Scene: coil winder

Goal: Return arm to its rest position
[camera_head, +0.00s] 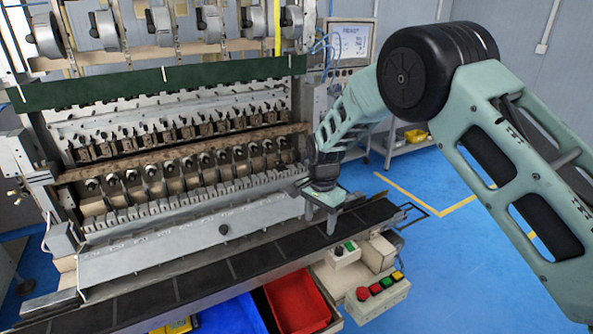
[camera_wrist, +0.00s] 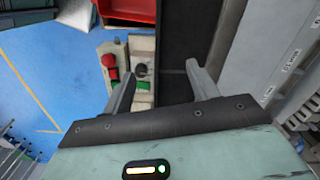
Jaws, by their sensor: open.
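My gripper (camera_head: 332,222) is at the right end of the coil winder (camera_head: 180,150), over the black front ledge (camera_head: 240,265). In the wrist view my gripper (camera_wrist: 161,75) points down with its two fingers spread apart and nothing between them. Below the fingers lie the dark ledge (camera_wrist: 185,35) and a control box with a red button (camera_wrist: 108,61). My arm reaches in from the right of the head view, bent at a high elbow. Whether the fingertips touch the ledge is not clear.
A control box with coloured buttons (camera_head: 378,292) sits just right of the ledge. A red bin (camera_head: 297,300) and a blue bin (camera_head: 230,315) are below it. A screen (camera_head: 350,43) stands behind. Blue floor with yellow lines (camera_head: 430,195) is clear at right.

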